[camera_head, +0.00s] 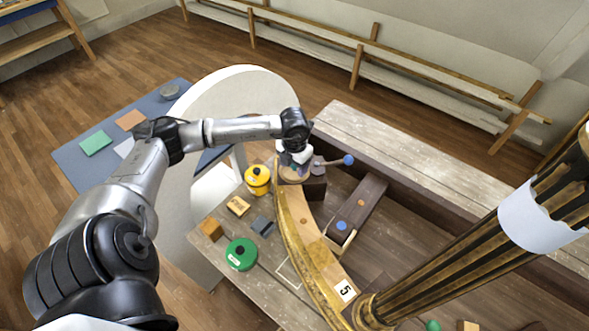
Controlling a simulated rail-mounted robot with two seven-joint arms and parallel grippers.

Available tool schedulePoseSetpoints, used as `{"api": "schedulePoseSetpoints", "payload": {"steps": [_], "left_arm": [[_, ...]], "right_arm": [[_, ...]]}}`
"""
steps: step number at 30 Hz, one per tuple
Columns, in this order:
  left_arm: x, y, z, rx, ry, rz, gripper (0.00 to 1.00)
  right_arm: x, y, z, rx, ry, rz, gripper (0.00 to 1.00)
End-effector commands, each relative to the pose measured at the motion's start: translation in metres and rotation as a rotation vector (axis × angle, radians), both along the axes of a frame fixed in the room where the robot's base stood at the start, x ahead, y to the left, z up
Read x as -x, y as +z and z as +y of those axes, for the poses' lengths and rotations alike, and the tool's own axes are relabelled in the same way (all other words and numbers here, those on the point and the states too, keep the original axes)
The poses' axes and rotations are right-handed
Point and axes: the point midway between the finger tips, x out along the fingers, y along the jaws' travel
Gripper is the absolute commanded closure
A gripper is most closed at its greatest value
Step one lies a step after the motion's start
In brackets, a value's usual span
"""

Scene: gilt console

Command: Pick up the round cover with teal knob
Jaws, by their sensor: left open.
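My left gripper (296,162) comes in from the upper left and points down over the far end of the curved gilt-edged console (297,223). It is open. Directly below it, a tan round piece (291,176) shows at the console's end. A small patch of teal shows at the fingertips, which fits the teal knob of the round cover. The gripper hides most of this spot, so I cannot tell whether the fingers touch the knob. My right gripper is not in view.
A yellow round piece (256,182) and a green one (241,255), both with black knobs, stand left of the console among small blocks. A blue-knobbed lever (348,160) sticks out close right of the gripper. A gilt column (470,255) rises at right.

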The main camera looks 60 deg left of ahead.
Motion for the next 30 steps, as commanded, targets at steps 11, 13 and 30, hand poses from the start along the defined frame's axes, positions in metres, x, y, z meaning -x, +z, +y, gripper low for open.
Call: {"api": "schedulePoseSetpoints", "payload": {"steps": [11, 13, 30], "left_arm": [[-0.0002, 0.0008, 0.0002, 0.0, 0.0, -0.001, 0.68], [-0.0002, 0.0008, 0.0002, 0.0, 0.0, -0.001, 0.75], [-0.0007, 0.0061, 0.0006, -0.001, 0.0, -0.003, 0.95]], "right_arm": [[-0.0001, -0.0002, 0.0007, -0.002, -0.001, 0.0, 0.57], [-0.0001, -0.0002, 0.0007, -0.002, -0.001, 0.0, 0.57], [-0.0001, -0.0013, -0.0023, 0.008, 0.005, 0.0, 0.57]]}}
